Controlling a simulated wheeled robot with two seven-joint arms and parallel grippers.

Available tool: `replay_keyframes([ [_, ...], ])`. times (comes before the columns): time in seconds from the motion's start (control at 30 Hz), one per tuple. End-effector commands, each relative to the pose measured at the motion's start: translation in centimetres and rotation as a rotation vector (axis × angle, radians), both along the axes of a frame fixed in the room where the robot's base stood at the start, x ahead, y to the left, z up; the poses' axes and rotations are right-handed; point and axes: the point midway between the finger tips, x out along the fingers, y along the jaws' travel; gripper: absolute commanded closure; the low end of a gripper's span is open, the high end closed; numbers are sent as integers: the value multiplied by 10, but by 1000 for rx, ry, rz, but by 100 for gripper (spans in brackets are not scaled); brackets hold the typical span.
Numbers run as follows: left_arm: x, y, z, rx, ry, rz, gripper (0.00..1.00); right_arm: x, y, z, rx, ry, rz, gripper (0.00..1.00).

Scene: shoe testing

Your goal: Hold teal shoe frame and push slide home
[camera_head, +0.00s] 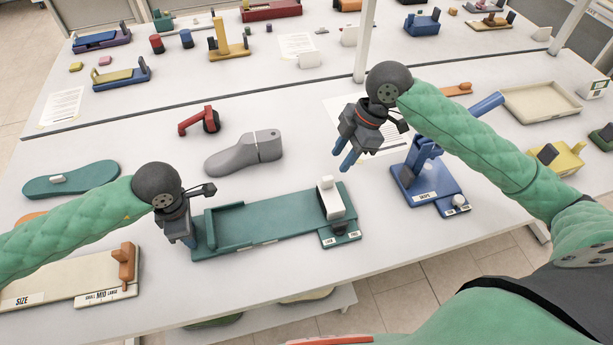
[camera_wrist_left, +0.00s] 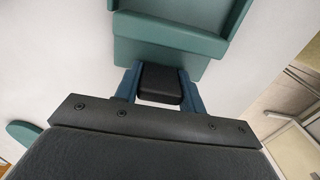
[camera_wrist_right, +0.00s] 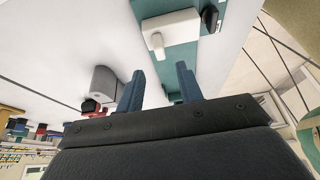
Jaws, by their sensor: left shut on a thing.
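The teal shoe frame (camera_head: 262,222) lies on the table in the head view, with a raised rim at its left end. Its white slide block (camera_head: 331,200) stands near the right end, beside a small labelled teal plate (camera_head: 341,236). My left gripper (camera_head: 190,238) is at the frame's left end; in the left wrist view it is shut on a black block (camera_wrist_left: 159,84) against the teal frame (camera_wrist_left: 165,55). My right gripper (camera_head: 347,160) is open and empty, above the table behind the slide. In the right wrist view the white slide (camera_wrist_right: 168,27) lies beyond its fingertips.
A grey shoe last (camera_head: 243,153) and a red tool (camera_head: 200,121) lie behind the frame. A cream size gauge (camera_head: 70,283) is at the front left. The table's front edge is close to the frame.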

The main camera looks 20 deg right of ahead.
Motion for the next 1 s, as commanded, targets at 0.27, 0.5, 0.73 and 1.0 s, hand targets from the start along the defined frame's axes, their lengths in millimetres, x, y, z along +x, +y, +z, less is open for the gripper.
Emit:
replay_keyframes([
  [0.27,0,0,0,0,0,0,87,-1,19,-46,1,4,-1,64],
  [0.5,0,0,0,0,0,0,87,0,30,-73,-1,2,-1,64],
  [0.73,0,0,0,0,0,0,87,0,34,-82,-1,-1,-1,64],
  [1.0,0,0,0,0,0,0,87,0,34,-82,-1,-1,-1,73],
])
